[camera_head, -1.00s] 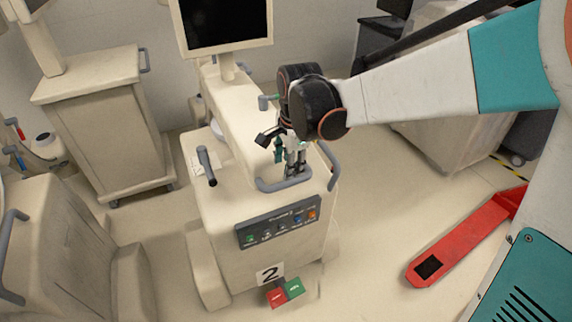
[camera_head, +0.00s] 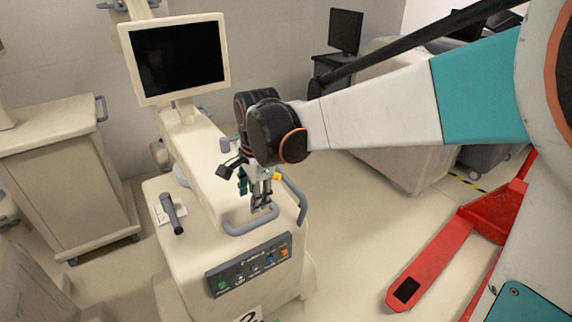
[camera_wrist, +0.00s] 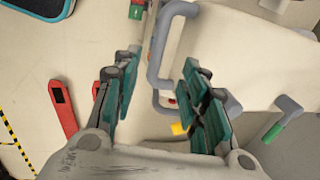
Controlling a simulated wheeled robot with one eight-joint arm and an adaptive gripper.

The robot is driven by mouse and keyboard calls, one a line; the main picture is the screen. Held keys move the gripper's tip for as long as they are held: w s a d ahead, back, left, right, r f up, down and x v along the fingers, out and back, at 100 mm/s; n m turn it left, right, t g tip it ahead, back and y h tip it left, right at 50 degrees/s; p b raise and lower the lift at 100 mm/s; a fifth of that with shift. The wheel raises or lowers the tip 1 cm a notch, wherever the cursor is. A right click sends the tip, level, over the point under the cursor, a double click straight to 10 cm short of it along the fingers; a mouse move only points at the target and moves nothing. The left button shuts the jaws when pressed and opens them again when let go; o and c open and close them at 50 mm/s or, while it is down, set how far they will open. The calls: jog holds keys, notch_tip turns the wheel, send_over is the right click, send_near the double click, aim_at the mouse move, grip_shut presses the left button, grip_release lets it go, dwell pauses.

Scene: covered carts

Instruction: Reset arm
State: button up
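My gripper (camera_head: 262,200) hangs over the front top of a cream cart (camera_head: 180,232), just at its grey front handle (camera_head: 250,220). In the wrist view my gripper (camera_wrist: 160,68) has its two green-padded fingers wide apart. The grey handle (camera_wrist: 156,75) shows in the gap between them. I cannot tell whether either finger touches it. The gripper holds nothing that I can see. My arm reaches in from the right.
The cart carries a black-screened monitor (camera_head: 179,58), a side handle (camera_head: 172,212) and a button panel (camera_head: 249,264). A red pallet jack (camera_head: 432,262) lies on the floor at right. Another cabinet (camera_head: 65,180) stands at left. Floor between cart and jack is clear.

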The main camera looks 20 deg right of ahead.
jog(key=shift+s, duration=0.1)
jog(key=s+d+r+n+t, duration=0.1)
jog(key=s+d+n+t, duration=0.1)
jog(key=s+d+n, duration=0.3)
jog(key=s+d+n+t+b, duration=0.1)
jog(key=s+d+n+t, duration=0.2)
jog(key=s+n, duration=0.6)
jog(key=s+d, duration=0.2)
jog(key=s, duration=0.3)
jog(key=shift+r+n+h+b, duration=0.3)
jog(key=shift+r+n, duration=0.05)
jog(key=shift+n, duration=0.05)
dwell(1.0)
